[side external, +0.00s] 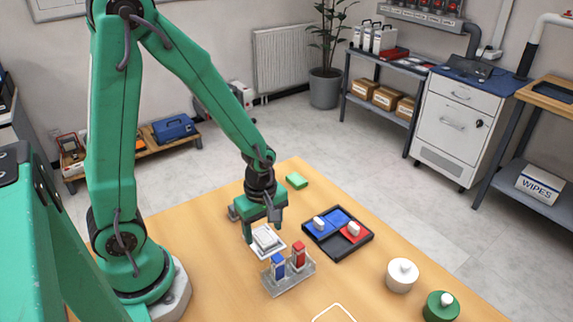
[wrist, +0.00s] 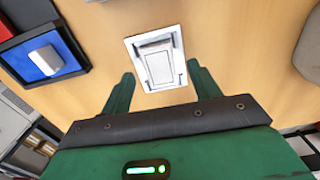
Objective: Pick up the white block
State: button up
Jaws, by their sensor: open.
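A white block (wrist: 158,64) lies on a white square plate (wrist: 131,44) on the table. In the side view the block (side external: 266,239) and plate show just under my gripper (side external: 262,226). My gripper (wrist: 160,80) is open. In the wrist view its two green fingers point toward the plate, one on each side of the block's near end, with nothing held between them. I cannot tell their exact height above the table. Two other small white blocks lie in the dark tray, one on its blue part (side external: 335,219) and one on its red part (side external: 360,237).
The dark tray (side external: 338,253) stands to the right of the plate. A clear stand (side external: 290,282) with a blue and a red bottle is close in front. A white jar (side external: 402,276) and a green jar (side external: 441,306) stand at right. A green block (side external: 297,181) lies behind.

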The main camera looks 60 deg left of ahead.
jog(key=shift+f, duration=0.85)
jog(key=c, duration=1.1)
